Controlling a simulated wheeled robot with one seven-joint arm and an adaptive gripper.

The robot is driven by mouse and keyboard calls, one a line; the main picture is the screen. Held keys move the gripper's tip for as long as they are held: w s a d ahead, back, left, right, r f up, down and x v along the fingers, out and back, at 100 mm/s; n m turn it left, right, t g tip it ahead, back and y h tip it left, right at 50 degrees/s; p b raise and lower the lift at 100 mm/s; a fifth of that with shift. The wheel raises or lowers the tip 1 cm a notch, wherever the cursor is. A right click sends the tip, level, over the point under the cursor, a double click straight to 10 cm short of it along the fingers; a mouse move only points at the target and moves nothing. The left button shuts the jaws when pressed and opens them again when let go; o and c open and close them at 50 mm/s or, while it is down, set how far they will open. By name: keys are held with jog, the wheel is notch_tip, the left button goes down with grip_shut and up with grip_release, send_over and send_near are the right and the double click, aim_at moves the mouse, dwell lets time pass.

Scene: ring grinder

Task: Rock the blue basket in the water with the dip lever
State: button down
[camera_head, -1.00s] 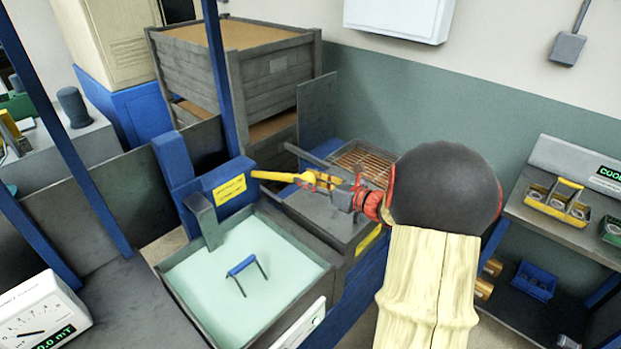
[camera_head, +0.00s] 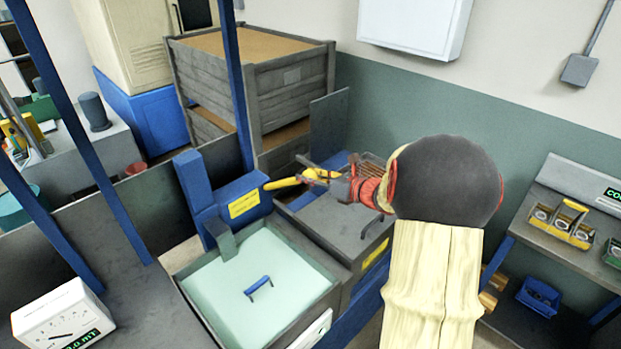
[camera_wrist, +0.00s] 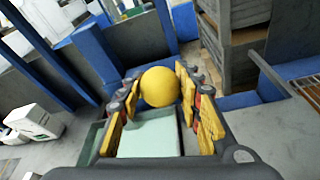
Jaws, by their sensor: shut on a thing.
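The yellow dip lever (camera_head: 283,183) sticks out to the right from a blue housing with a yellow label. It slopes up toward my gripper (camera_head: 314,177). In the wrist view, the lever's round yellow end (camera_wrist: 160,86) sits between the yellow finger pads of my gripper, which is shut on it. The blue basket shows only as its blue handle (camera_head: 258,285), just above the pale green water (camera_head: 235,300) in the grey tank. The rest of the basket is hidden under the water.
A grey lidded box (camera_head: 335,232) stands right of the tank, with a wire rack behind it. A grey wooden crate (camera_head: 290,90) and blue posts stand behind. A white meter (camera_head: 62,322) is at lower left. A shelf (camera_head: 560,250) stands at right.

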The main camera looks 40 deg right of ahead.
jog(key=c, duration=1.7)
grip_release()
jog(key=shift+w+d+r, duration=0.1)
jog(key=shift+r, duration=0.4)
jog(key=o, duration=0.5)
jog(key=shift+f, duration=0.25)
jog(key=shift+c, duration=0.2)
jog(key=v, duration=1.2)
